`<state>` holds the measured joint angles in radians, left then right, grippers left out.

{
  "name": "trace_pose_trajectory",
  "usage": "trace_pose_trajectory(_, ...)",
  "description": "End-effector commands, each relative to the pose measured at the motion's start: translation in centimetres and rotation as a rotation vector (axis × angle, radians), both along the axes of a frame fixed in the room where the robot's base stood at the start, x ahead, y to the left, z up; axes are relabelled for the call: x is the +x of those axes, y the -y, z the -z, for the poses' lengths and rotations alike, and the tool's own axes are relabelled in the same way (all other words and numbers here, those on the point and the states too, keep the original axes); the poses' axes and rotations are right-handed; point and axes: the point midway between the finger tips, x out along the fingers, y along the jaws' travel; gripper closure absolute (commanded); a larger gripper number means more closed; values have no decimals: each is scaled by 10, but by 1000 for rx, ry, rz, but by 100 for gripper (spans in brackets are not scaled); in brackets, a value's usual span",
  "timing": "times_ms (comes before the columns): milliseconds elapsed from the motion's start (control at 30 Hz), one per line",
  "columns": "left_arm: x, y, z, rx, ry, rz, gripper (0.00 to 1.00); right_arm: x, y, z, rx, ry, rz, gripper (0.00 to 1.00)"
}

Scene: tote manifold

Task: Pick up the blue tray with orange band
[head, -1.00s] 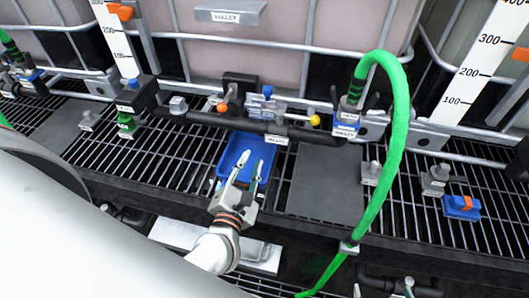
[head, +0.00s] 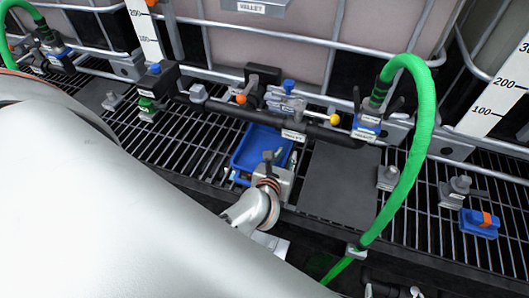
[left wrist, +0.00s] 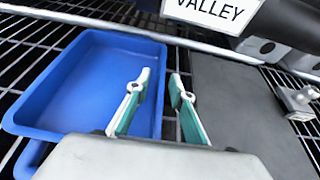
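The blue tray (head: 258,141) lies on the dark grating below a black pipe in the head view. It fills the left of the left wrist view (left wrist: 75,85) and looks empty there. I cannot clearly make out an orange band on it. My left gripper (head: 279,161) is at the tray's right front side. In the left wrist view its two pale and teal fingers (left wrist: 160,80) are apart, with nothing between them but the tray's right rim area. One finger is over the tray, the other just outside its right wall. My right gripper is not in view.
A flat grey plate (head: 345,185) lies right of the tray. A green hose (head: 421,150) arches at the right from a blue coupling. The black pipe (head: 225,108) with valves runs close behind the tray. A blue block with an orange top (head: 478,223) sits far right.

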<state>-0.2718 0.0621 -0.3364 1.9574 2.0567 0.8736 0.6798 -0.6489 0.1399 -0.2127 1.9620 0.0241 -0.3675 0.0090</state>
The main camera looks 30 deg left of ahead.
Motion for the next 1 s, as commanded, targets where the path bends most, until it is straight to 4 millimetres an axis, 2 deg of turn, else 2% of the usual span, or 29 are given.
trace_pose_trajectory(133,11,-3,5,1,-1,-1,78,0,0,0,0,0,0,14)
trace_pose_trajectory(367,12,-4,6,0,0,-1,78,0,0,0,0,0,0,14)
trace_pose_trajectory(467,12,-3,6,1,0,-1,100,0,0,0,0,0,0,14)
trace_pose_trajectory(1000,10,-3,0,2,3,0,100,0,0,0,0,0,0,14)
